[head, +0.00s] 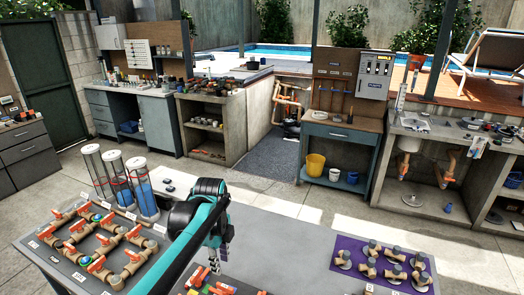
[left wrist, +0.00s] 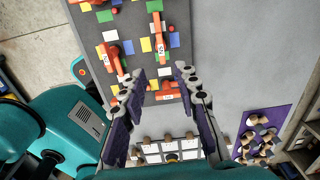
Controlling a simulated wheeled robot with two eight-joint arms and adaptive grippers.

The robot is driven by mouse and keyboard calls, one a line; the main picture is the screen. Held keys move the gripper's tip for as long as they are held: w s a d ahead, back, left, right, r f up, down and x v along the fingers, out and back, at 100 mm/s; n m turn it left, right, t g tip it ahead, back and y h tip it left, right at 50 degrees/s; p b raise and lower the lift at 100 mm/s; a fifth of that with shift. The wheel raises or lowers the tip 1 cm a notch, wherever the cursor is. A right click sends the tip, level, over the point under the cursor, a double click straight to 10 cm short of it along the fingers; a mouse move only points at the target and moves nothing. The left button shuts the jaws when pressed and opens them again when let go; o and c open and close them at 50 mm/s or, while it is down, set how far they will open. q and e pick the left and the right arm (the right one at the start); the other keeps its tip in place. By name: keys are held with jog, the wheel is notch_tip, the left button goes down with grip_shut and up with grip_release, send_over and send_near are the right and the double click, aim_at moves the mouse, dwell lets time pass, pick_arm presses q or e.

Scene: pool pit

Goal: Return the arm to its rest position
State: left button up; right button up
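My left arm, teal and black, reaches in from the bottom of the head view over the grey worktable (head: 285,235). My left gripper (head: 215,264) points down above the table, between the pipe board and the purple mat. In the left wrist view the gripper (left wrist: 161,72) has its two purple-padded fingers spread apart, with nothing between them. Below it lies a dark board (left wrist: 135,30) with orange-handled valves and coloured squares. My right gripper is not in view.
A board of tan pipes with orange valves (head: 97,262) lies at the table's left. Clear cylinders with blue liquid (head: 140,185) stand behind it. A purple mat (head: 345,245) with several pipe fittings lies at the right. The table's middle is mostly clear.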

pick_arm(q)
jog(key=s+a+f+n+t+b, duration=0.1)
jog(key=s+n+t, duration=0.2)
jog(key=s+n, duration=0.5)
jog(key=s+a+f+n+t+b, duration=0.1)
jog(key=s+n+t, duration=0.3)
jog(key=s+n, duration=0.4)
jog(key=f+n, duration=0.1)
jog(key=n, duration=0.4)
jog(key=shift+s+a+f, duration=0.3)
jog(key=shift+a, duration=0.05)
